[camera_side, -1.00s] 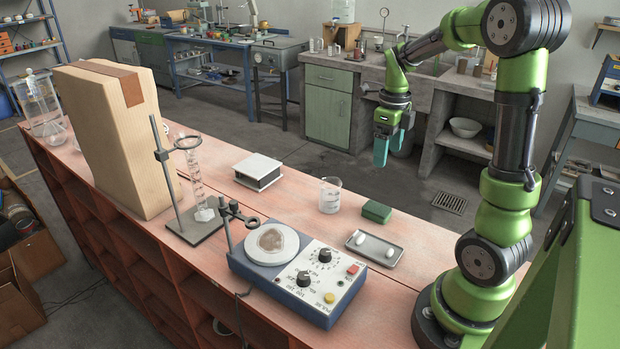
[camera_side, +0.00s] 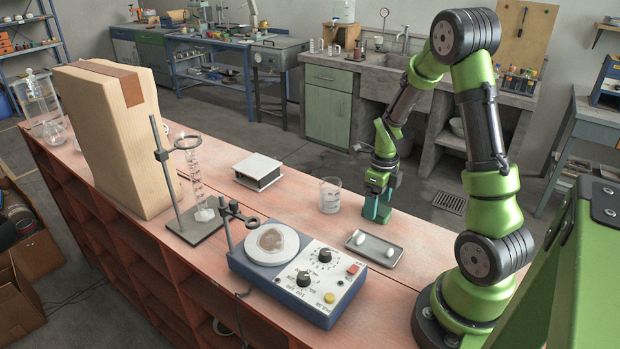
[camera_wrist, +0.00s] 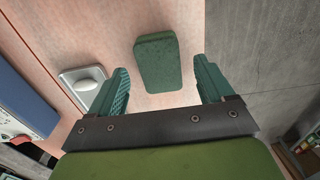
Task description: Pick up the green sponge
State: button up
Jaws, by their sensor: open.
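The green sponge (camera_wrist: 159,62) is a dark green rounded block lying on the pinkish bench top in the wrist view. My gripper (camera_wrist: 162,85) is open, with a teal finger on each side of the sponge's near part in that picture. The fingers appear apart from the sponge, and nothing is held. In the side view my gripper (camera_side: 376,213) is low over the bench, and its fingers hide most or all of the sponge. I cannot tell the exact height of the fingertips above the bench.
A metal tray (camera_side: 358,255) with two white egg-like pieces lies just in front of the gripper. A glass beaker (camera_side: 330,195) stands close to its left. A blue hotplate device (camera_side: 290,285) is farther left. The bench's far edge is close behind the gripper.

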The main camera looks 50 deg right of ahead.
jog(key=shift+f, duration=0.6)
jog(key=c, duration=1.1)
jog(key=shift+r, duration=0.1)
jog(key=shift+c, duration=0.2)
notch_tip(320, 180, up, 10)
